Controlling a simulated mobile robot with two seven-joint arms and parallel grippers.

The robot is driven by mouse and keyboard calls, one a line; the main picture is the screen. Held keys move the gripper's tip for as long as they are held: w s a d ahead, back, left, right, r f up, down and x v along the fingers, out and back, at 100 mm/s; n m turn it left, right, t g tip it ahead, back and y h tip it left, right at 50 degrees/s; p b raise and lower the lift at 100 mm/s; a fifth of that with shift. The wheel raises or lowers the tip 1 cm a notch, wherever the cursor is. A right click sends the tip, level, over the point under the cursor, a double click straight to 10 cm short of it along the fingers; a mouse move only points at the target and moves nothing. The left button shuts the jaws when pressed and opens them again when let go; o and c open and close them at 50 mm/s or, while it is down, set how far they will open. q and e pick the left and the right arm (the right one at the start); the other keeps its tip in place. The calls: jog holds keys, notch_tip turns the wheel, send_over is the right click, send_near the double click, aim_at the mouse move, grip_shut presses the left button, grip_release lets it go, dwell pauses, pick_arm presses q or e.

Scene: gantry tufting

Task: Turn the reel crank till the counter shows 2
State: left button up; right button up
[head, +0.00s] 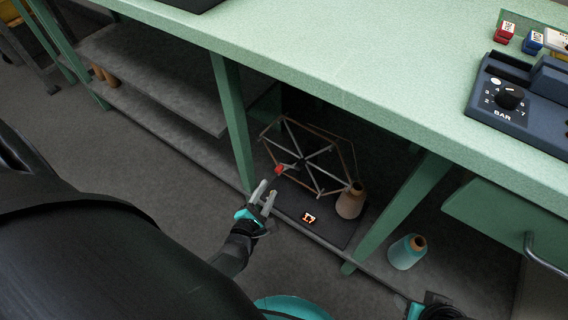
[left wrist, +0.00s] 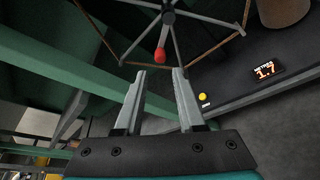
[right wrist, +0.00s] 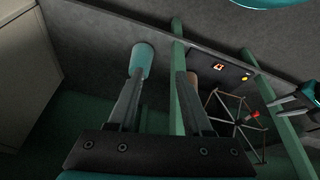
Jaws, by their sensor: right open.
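The reel (head: 305,155) is a spoked wheel with yarn around its rim, under the green bench. Its red crank knob (head: 278,170) is at the near left of the hub. The counter (head: 309,218) sits on the dark base; in the left wrist view the counter (left wrist: 265,70) reads 1.7 metres. My left gripper (head: 267,190) is open just short of the knob. In the left wrist view the knob (left wrist: 160,55) lies beyond and between the fingertips, not gripped. My right gripper (right wrist: 160,75) is open and empty, away from the reel, near a green bench leg (right wrist: 178,60).
A brown cone (head: 351,200) stands beside the reel. A teal cone (head: 407,251) stands on the lower shelf right of a green leg (head: 395,210). The bench top (head: 330,60) overhangs the reel. A yellow button (left wrist: 202,96) is on the base.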

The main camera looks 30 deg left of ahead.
aim_at(278, 172)
pick_arm(q)
jog(key=b+x, duration=0.1)
jog(key=x, duration=0.2)
jog(key=shift+w+f, duration=0.15)
jog(key=shift+w, duration=0.05)
jog(key=b+x, duration=0.2)
jog(key=x, duration=0.1)
jog(key=shift+b+x, duration=0.6)
jog(key=shift+x, duration=0.7)
jog(key=shift+b+x, duration=0.7)
jog(key=shift+x, duration=0.45)
jog(key=shift+w+a+f+b, duration=0.15)
jog(key=shift+w+f+b, duration=0.1)
jog(key=shift+w+b, duration=0.25)
jog(key=shift+w+a+f, duration=0.1)
jog(key=shift+w+a, duration=0.05)
jog(key=shift+w, duration=0.45)
pick_arm(e)
jog(key=w+a+r+t+y, duration=0.5)
jog(key=a+t, duration=0.4)
jog(key=a, duration=0.1)
jog(key=shift+w+r+t, duration=0.15)
jog(key=shift+w+t, duration=0.15)
pick_arm(q)
grip_shut()
